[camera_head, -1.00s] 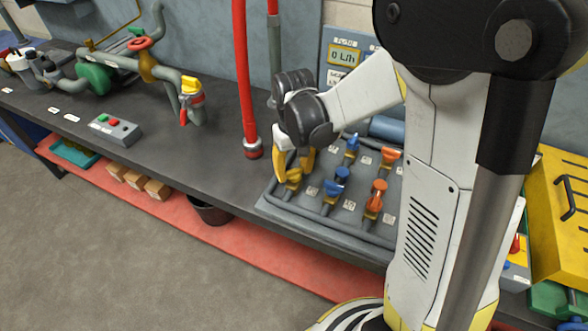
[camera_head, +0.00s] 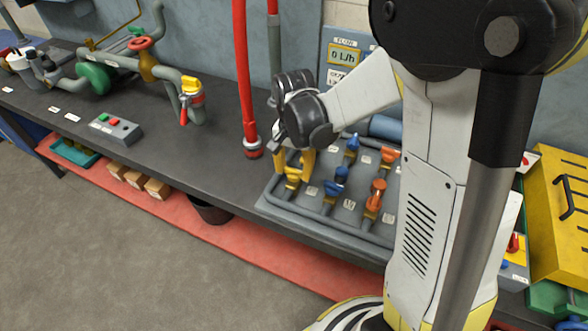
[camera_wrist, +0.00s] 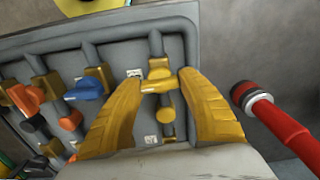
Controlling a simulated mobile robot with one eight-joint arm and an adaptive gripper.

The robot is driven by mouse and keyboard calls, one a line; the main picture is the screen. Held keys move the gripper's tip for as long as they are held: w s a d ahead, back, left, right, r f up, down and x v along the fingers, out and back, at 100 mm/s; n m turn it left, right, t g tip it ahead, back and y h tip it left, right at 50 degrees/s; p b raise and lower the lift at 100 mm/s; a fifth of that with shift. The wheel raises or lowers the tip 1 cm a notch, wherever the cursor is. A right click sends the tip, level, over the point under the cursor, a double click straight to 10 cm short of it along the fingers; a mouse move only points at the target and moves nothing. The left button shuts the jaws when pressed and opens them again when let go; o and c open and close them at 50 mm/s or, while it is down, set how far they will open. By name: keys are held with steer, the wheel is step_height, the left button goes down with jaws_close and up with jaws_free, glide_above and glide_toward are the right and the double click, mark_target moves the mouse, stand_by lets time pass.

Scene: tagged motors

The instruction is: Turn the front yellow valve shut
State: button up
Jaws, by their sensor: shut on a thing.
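The front yellow valve (camera_head: 292,180) is at the near left corner of the grey valve panel (camera_head: 272,203) on the bench. My gripper (camera_head: 294,170) points down onto it from above. In the wrist view, the yellow valve's handle (camera_wrist: 160,78) sits between the tips of my two yellow fingers (camera_wrist: 160,80), and my gripper is shut on it. A second yellow handle (camera_wrist: 166,113) shows between the fingers, behind the first. In the head view, my gripper partly hides the handle and what is behind it.
Blue valves (camera_head: 336,184) and orange valves (camera_head: 376,194) stand just right of my gripper. A red pipe (camera_head: 245,90) rises close on the left. A flow display (camera_head: 344,57) behind reads 0 L/h. The bench between the red pipe and the button box (camera_head: 115,127) is mostly clear.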

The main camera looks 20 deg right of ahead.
mark_target(294, 170)
steer(key=shift+m, duration=0.4)
steer(key=o, duration=1.2)
step_height(294, 170, up, 12)
